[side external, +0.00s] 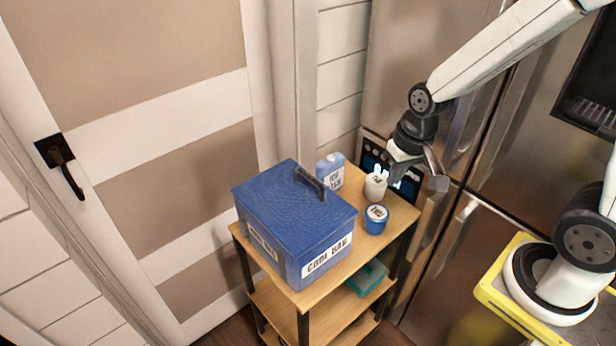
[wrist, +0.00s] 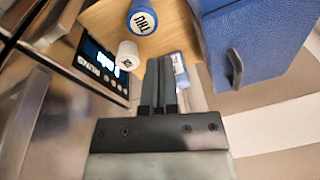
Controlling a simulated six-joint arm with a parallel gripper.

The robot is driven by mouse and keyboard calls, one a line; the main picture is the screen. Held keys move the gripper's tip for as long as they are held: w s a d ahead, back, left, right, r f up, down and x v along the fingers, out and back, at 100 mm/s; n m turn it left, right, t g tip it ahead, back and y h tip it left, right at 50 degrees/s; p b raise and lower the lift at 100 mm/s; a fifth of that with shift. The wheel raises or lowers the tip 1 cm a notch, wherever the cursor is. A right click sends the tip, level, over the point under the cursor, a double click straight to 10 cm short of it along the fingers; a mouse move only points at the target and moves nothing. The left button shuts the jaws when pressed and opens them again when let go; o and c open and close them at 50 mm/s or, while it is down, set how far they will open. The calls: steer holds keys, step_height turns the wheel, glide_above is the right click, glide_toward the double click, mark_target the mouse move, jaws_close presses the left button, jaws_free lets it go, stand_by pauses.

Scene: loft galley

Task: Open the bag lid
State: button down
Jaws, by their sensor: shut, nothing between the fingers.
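The blue cool bag (side external: 296,225) is a box with a labelled front, standing on the wooden shelf top. Its lid (side external: 290,198) lies flat and closed, with a dark handle (side external: 310,184) standing on it.
On the shelf top (side external: 349,244), a blue-and-white carton (side external: 330,170), a white bottle (side external: 376,186) and a blue tin (side external: 376,219) stand behind and right of the bag. A dark panel (side external: 372,155) is behind them. A teal box (side external: 367,277) sits on the lower shelf.

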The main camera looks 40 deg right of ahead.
steer(key=w+m+g+y, duration=0.2)
steer(key=w+m+y, duration=0.1)
steer(key=w+m, duration=0.45)
steer(key=m+y, duration=0.4)
steer(key=m, duration=0.3)
glide_toward(311, 192)
steer(key=v, duration=0.4)
steer(key=shift+s+d, duration=0.15)
steer(key=shift+x, duration=5)
steer(key=shift+r, duration=0.1)
steer(key=shift+r+h, duration=0.25)
steer(key=shift+h, duration=0.15)
